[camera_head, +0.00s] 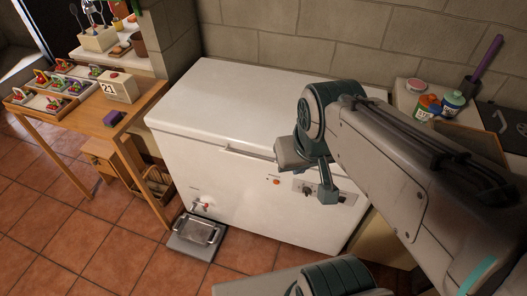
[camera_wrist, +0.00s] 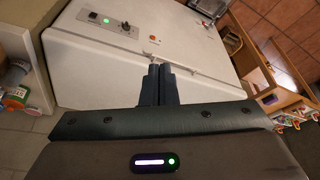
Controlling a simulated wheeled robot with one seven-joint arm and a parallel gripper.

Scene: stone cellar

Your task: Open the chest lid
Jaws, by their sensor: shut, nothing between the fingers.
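The chest is a white chest freezer (camera_head: 235,187) against the stone wall. Its white lid (camera_head: 240,98) lies flat and closed in the head view. A handle (camera_head: 250,153) runs along the lid's front edge. The freezer front also shows in the wrist view (camera_wrist: 185,38), with the lid (camera_wrist: 95,75) nearer the camera. My gripper (camera_wrist: 157,69) is shut and empty, its fingertips by the lid's front edge near the handle. I cannot tell whether they touch it. In the head view my arm hides the freezer's right part.
A wooden table (camera_head: 140,100) with trays and a calendar block (camera_head: 117,87) stands left. A metal tray (camera_head: 197,236) sits on the floor before the freezer. A right-hand counter holds jars (camera_head: 452,103) and a purple-handled utensil (camera_head: 487,60). Tiled floor ahead is mostly clear.

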